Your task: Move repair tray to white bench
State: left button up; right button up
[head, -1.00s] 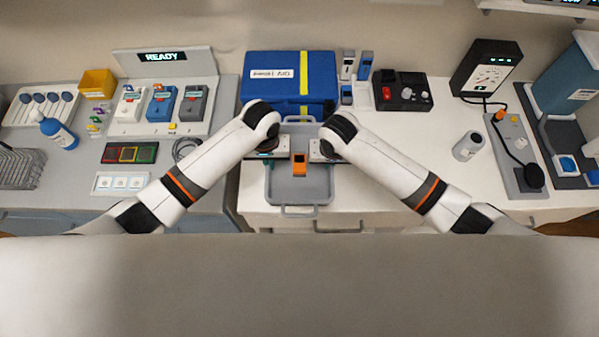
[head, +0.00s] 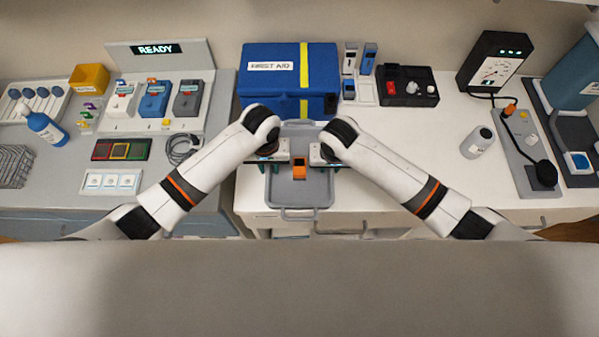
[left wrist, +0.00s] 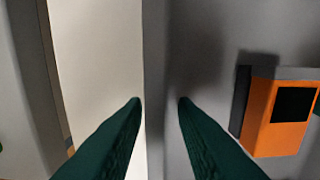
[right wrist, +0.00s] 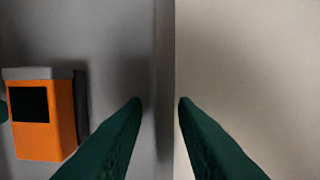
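The grey repair tray (head: 318,190) with raised rim and end handles is over the front of the white bench (head: 420,160). An orange device (head: 299,172) with a dark screen stands in it and also shows in both wrist views. My left gripper (head: 274,157) is at the tray's left wall and my right gripper (head: 323,157) at its right wall. I cannot tell whether the tray's underside touches the bench.
A blue first aid box (head: 262,90) stands right behind the tray. A black box with red switch (head: 408,87), a grey canister (head: 476,143) and a gauge (head: 492,68) are to the right. The grey bench (head: 60,185) at left is crowded. White surface right of the tray is clear.

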jog(key=shift+r, duration=0.15)
pick_arm(q)
notch_tip(320, 180, up, 12)
pick_arm(e)
notch_tip(320, 180, up, 12)
jog(key=s, duration=0.1)
jog(key=shift+s, duration=0.35)
dwell(0.3)
dwell(0.5)
